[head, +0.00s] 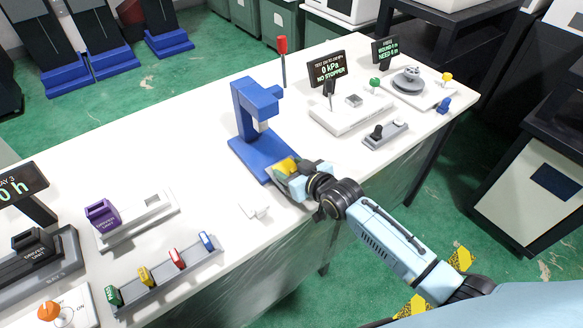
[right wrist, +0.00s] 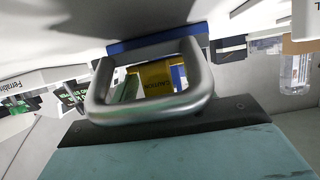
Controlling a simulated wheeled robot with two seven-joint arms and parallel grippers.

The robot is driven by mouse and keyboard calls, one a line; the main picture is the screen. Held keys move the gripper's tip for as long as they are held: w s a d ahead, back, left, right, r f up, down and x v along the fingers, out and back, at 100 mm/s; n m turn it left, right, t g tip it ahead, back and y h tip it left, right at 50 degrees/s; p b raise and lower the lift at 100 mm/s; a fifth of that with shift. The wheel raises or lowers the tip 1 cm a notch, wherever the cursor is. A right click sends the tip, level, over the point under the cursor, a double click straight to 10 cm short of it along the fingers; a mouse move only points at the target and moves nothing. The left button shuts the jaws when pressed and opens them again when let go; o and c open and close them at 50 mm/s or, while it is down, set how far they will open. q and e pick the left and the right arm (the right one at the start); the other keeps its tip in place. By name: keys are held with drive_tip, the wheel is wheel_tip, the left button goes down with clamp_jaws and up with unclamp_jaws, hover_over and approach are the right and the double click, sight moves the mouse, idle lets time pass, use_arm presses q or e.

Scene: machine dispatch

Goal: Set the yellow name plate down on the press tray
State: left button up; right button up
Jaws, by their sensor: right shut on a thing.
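The blue press (head: 246,112) stands on the white table, its flat blue base (head: 258,152) reaching toward my right arm. The yellow name plate (head: 286,165) is at the near right side of that base. My right gripper (head: 291,174) is shut on the plate, low beside the press. In the right wrist view the yellow plate (right wrist: 156,78) shows framed by a grey loop, with a blue surface behind it. The press tray is not clearly distinguishable, and I cannot tell whether the plate touches the base. My left gripper is not in view.
A small white piece (head: 255,210) lies left of my right gripper. A grey rack (head: 172,280) holds several coloured pieces at front left; a purple piece (head: 103,215) stands behind it. A grey switch box (head: 384,134) is right of the press.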

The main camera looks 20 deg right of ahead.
drive_tip(key=o, duration=1.1)
drive_tip(key=shift+c, duration=0.2)
drive_tip(key=p+v, duration=0.2)
drive_tip(key=v, duration=1.1)
drive_tip(key=shift+s, duration=0.15)
drive_tip(key=s+d+f+m+g+h, duration=0.15)
drive_tip(key=s+f, duration=0.25)
drive_tip(key=f, duration=0.6)
drive_tip(key=s+d+f+g+h, duration=0.1)
drive_tip(key=s+d+f+g, duration=0.2)
drive_tip(key=f, duration=0.6)
drive_tip(key=s+d+f+g+h, duration=0.15)
drive_tip(key=s+f, duration=0.35)
drive_tip(key=f, duration=0.5)
drive_tip(key=s+f+g, duration=0.2)
drive_tip(key=s+f, duration=0.2)
drive_tip(key=s, duration=0.5)
drive_tip(key=s+f+g+b, duration=0.1)
drive_tip(key=s+f+g, duration=0.1)
drive_tip(key=s+f, duration=0.3)
drive_tip(key=s+f+g, duration=0.1)
drive_tip(key=s+f, duration=0.4)
drive_tip(key=s, duration=0.7)
drive_tip(key=shift+s+a+g+h, duration=0.3)
drive_tip(key=shift+s+a+g, duration=0.05)
drive_tip(key=shift+s+g, duration=0.05)
